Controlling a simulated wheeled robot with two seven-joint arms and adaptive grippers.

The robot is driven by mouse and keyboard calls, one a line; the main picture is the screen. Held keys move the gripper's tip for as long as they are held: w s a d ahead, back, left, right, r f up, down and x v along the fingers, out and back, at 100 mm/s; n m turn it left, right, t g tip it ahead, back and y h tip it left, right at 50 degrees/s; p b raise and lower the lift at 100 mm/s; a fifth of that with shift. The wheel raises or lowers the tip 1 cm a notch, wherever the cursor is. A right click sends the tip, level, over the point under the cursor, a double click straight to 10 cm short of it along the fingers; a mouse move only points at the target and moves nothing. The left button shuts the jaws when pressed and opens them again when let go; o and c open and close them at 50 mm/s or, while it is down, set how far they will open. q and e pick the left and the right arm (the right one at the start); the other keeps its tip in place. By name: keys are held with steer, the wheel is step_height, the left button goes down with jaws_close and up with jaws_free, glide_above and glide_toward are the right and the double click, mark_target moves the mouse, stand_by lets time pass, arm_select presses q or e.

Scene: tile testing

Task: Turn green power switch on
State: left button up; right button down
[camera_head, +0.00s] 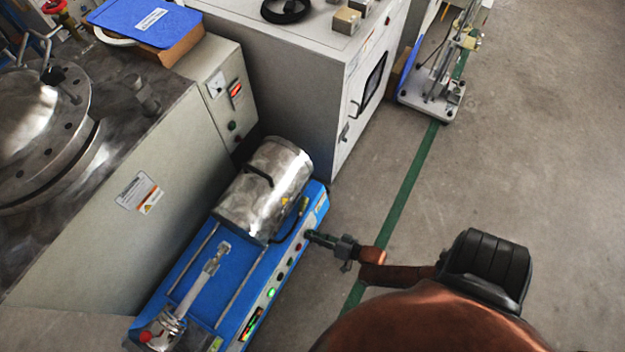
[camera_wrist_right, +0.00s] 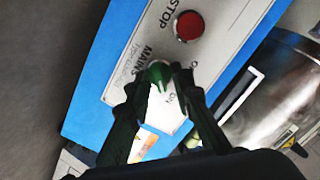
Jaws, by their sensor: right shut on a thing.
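The blue machine (camera_head: 233,262) has a control panel along its right side. In the wrist view, the panel (camera_wrist_right: 233,25) carries the words STOP, MAINS and ON. The green power switch (camera_wrist_right: 159,74) is beside the MAINS label, between the tips of my right gripper (camera_wrist_right: 166,82). The fingers are shut on it and partly hide it. In the head view, my right gripper (camera_head: 312,237) reaches the panel's upper end from the right and covers the switch. Whether the switch is on or off cannot be told. My left gripper is not in view.
A red STOP button (camera_wrist_right: 188,26) sits close to the switch. A steel cylinder (camera_head: 264,188) with a black handle tops the blue machine. A grey cabinet (camera_head: 285,75) stands behind, and a steel vessel (camera_head: 40,125) is at left. The floor (camera_head: 530,170) at right is clear.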

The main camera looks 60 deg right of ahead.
steer(key=shift+s, duration=0.1)
stand_by(0.4)
steer(key=c, duration=2.1)
jaws_free()
steer(key=v, duration=1.2)
steer(key=shift+f, duration=0.1)
